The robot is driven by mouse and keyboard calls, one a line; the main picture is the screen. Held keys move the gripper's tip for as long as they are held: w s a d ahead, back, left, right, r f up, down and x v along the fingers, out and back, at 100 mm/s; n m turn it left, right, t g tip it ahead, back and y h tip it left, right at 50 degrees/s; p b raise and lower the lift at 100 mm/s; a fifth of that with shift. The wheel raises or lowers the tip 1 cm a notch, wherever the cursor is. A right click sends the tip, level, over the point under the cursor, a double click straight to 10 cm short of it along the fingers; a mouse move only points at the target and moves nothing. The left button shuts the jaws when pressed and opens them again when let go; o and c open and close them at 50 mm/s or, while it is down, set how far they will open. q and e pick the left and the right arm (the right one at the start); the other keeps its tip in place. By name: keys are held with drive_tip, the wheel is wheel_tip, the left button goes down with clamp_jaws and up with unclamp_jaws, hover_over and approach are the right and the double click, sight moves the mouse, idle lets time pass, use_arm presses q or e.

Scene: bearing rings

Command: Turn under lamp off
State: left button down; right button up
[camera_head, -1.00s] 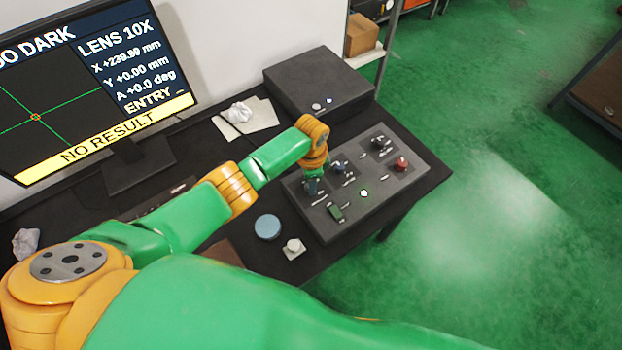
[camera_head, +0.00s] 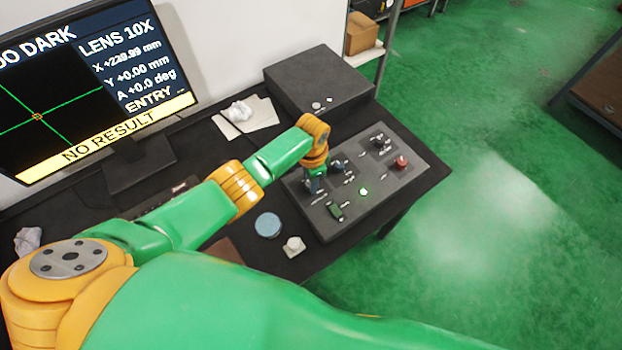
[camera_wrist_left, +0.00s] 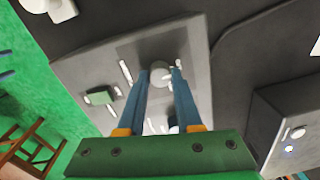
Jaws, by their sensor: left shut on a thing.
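The grey control panel (camera_head: 375,195) lies on the black table, with dark knobs, a green rocker switch (camera_head: 335,210), a lit green button (camera_head: 363,191) and a red button (camera_head: 401,162). My left gripper (camera_head: 314,184) is over the panel's left end, pointing down. In the left wrist view, its two blue fingers (camera_wrist_left: 167,78) are shut on a round grey knob (camera_wrist_left: 160,70) on the panel. The labels are too small to read, so I cannot tell which knob is the under lamp's. My right gripper is not in view.
A monitor (camera_head: 85,80) at the left reads "NO RESULT". A dark box (camera_head: 318,80) stands behind the panel. A blue disc (camera_head: 267,225) and a small white piece (camera_head: 293,246) lie left of the panel.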

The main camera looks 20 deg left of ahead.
use_arm(q)
drive_tip(key=c, duration=0.6)
unclamp_jaws()
wheel_tip(320, 180, up, 7)
drive_tip(key=p, duration=0.2)
drive_tip(key=shift+s+r+p, duration=0.1)
drive_tip(key=shift+s+p, duration=0.05)
drive_tip(key=shift+p, duration=0.15)
